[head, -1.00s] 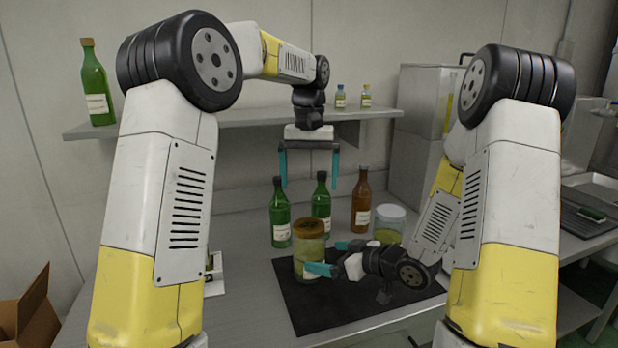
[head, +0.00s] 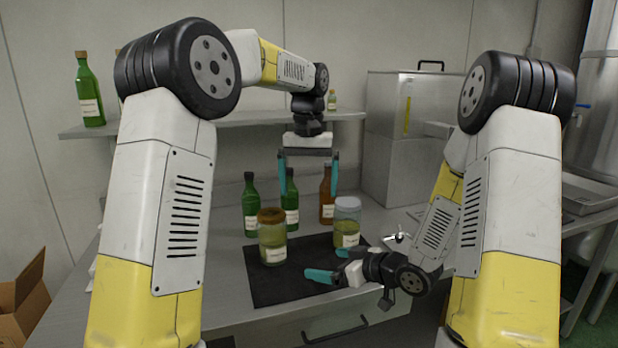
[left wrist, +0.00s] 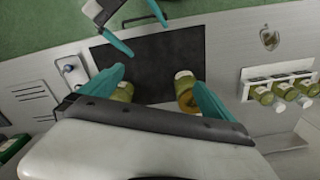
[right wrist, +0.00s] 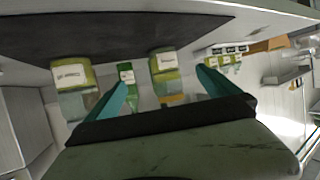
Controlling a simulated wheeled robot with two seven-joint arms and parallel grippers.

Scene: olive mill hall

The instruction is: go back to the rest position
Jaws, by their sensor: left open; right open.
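My left gripper (head: 309,172) hangs fingers-down above the back of the bench, open and empty. My right gripper (head: 330,264) is lower, open and empty over the right part of the black mat (head: 262,291), apart from the jars. A brown-lidded jar (head: 272,240) stands upright on the mat, left of my right gripper. A white-lidded jar (head: 346,228) stands behind that gripper. Both jars show between the open fingers in the left wrist view, where part of my right gripper also appears at the top. My right fingers also show empty in the right wrist view (right wrist: 165,92).
Green bottles (head: 250,208) and a brown bottle (head: 326,198) stand behind the jars. A wall shelf (head: 240,121) carries another green bottle (head: 88,92) at left. A metal cabinet (head: 400,140) stands at back right. A cardboard box (head: 25,305) is at lower left.

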